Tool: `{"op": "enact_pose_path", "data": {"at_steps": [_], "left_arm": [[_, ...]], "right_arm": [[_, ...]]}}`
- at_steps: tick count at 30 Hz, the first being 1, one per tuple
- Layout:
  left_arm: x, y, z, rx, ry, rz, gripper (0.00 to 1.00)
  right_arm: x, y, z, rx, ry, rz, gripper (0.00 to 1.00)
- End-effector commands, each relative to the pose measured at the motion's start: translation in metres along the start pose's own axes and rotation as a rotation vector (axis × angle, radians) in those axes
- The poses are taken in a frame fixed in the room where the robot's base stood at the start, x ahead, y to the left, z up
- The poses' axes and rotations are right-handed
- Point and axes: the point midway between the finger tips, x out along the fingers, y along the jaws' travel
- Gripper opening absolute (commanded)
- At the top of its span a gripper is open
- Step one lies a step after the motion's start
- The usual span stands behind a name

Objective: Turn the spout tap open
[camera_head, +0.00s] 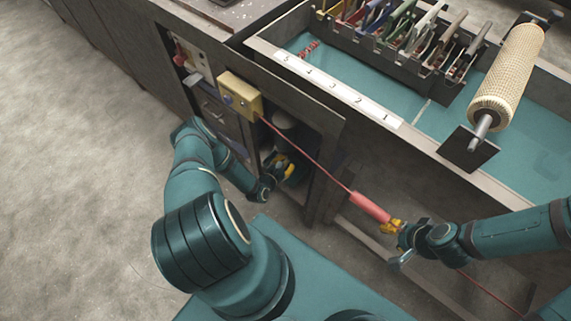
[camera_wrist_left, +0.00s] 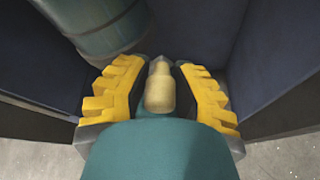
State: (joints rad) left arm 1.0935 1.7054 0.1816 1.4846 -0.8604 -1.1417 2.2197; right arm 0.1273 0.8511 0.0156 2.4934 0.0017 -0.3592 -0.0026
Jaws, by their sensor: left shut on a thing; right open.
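My left gripper (camera_head: 281,166) reaches low into an open cabinet bay below the bench. In the left wrist view its yellow fingers (camera_wrist_left: 160,95) stand on either side of a short tan, rounded knob (camera_wrist_left: 160,88), which appears to be the spout tap's handle, and are shut on it. A teal rounded container (camera_wrist_left: 100,25) is just behind, at upper left. The tap's spout and the rest of its body are hidden. My right gripper (camera_head: 394,226) is open at the lower end of a pink sleeve (camera_head: 370,207) on a red cord.
The red cord (camera_head: 306,153) runs from a yellow box (camera_head: 240,96) on the cabinet front past the bay. Dark bay walls (camera_wrist_left: 230,40) stand close around my left gripper. On the bench are a mesh roller (camera_head: 508,68) and a rack (camera_head: 390,50). Floor at left is clear.

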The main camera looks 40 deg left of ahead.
Motion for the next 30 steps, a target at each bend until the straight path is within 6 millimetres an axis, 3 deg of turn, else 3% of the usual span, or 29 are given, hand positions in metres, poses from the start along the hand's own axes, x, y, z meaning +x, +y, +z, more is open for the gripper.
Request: {"op": "enact_pose_path", "data": {"at_steps": [9, 10, 12, 23, 30], "left_arm": [[0.002, 0.002, 0.003, 0.0, -0.006, 0.004, 0.0], [0.002, 0.002, 0.003, 0.0, -0.006, 0.004, 0.34], [0.002, 0.002, 0.003, 0.0, -0.006, 0.003, 0.56], [-0.002, 0.001, 0.0, -0.001, -0.001, 0.001, 0.56], [-0.036, 0.001, 0.0, -0.003, 0.002, 0.002, 0.56]], "right_arm": [[0.0, 0.0, 0.0, 0.0, 0.0, 0.0, 0.47], [0.0, 0.0, 0.0, 0.0, 0.0, 0.0, 0.47], [0.0, 0.0, 0.0, 0.0, 0.0, 0.0, 0.47], [0.0, 0.0, 0.0, 0.0, 0.0, 0.0, 0.47], [0.0, 0.0, 0.0, 0.0, 0.0, 0.0, 0.47]]}}
